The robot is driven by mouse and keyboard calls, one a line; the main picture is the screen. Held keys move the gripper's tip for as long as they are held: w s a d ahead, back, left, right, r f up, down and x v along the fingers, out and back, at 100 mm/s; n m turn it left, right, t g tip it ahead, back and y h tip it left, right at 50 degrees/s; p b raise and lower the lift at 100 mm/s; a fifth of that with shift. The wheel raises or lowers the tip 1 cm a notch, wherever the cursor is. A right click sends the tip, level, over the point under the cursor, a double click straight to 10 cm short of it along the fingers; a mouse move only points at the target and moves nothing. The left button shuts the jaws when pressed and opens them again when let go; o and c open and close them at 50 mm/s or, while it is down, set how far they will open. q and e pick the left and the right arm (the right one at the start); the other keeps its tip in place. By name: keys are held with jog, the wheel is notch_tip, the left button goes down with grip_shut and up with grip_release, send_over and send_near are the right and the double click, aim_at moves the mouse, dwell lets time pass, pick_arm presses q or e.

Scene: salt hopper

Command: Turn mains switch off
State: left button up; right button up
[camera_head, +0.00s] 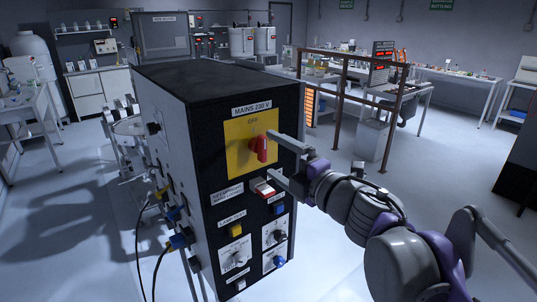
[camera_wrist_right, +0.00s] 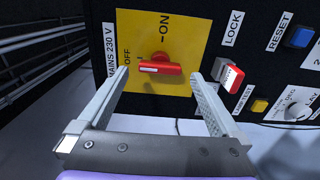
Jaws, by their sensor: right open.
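The mains switch is a red rotary knob (camera_head: 261,149) on a yellow plate (camera_head: 238,153) under the label MAINS 230 V. In the right wrist view, turned sideways, the knob (camera_wrist_right: 160,68) has a white mark at its left end, on the OFF side; ON is printed at the plate's upper right. My right gripper (camera_head: 271,157) is open, one finger near each end of the knob. In the wrist view, the gripper (camera_wrist_right: 160,75) shows a gap between each fingertip and the knob. My left gripper is not in view.
A red and white LOCK switch (camera_wrist_right: 229,78) is close to the lower finger. Below are a yellow button (camera_head: 235,230), a blue RESET button (camera_head: 278,208) and dials. Cables (camera_head: 157,260) hang from the cabinet's left side. A brown railing (camera_head: 337,95) stands behind my right arm.

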jog(key=v, duration=0.7)
jog(key=shift+s+b, duration=0.2)
jog(key=shift+b, duration=0.2)
jog(key=shift+d, duration=0.25)
